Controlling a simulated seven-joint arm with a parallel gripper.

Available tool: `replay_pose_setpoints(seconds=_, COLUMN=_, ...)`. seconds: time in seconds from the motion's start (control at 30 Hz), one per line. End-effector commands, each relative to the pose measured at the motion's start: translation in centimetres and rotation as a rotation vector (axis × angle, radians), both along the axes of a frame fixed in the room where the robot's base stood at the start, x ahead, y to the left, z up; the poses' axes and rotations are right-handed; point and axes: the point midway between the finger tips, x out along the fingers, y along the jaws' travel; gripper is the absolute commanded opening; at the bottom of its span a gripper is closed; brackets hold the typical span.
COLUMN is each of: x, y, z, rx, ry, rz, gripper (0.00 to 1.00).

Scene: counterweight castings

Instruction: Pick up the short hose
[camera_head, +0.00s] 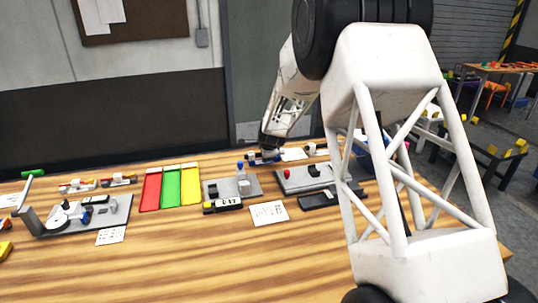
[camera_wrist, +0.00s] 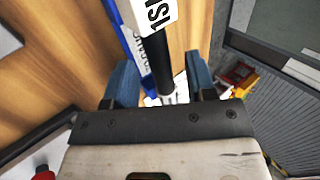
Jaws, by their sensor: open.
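In the wrist view a black rod-like piece, which looks like the short hose (camera_wrist: 156,62), runs between my fingers. A white label (camera_wrist: 158,12) with dark letters sits at its far end. My gripper (camera_wrist: 163,80) is open, with one blue finger on each side of the piece and visible gaps between. I cannot tell how far below the fingertips it lies. In the head view my gripper (camera_head: 267,155) is low over the back of the wooden table (camera_head: 200,260). I cannot make out the hose there.
Red (camera_head: 151,190), green (camera_head: 171,188) and yellow (camera_head: 190,184) trays stand left of my gripper. A grey plate with a red knob (camera_head: 287,173) lies to the right. A blue strip with lettering (camera_wrist: 130,40) lies beside the hose. The table's front is clear.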

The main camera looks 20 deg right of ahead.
Motion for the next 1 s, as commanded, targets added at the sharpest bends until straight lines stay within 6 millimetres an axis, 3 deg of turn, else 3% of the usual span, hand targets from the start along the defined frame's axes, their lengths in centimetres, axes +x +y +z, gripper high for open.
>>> replay_pose_setpoints(seconds=0.67, x=0.35, y=-0.01, z=-0.38, rx=0.0, ry=-0.001, rz=0.0, gripper=0.49)
replay_pose_setpoints(seconds=1.0, x=0.36, y=-0.01, z=-0.34, rx=0.0, ry=-0.001, rz=0.0, gripper=0.0)
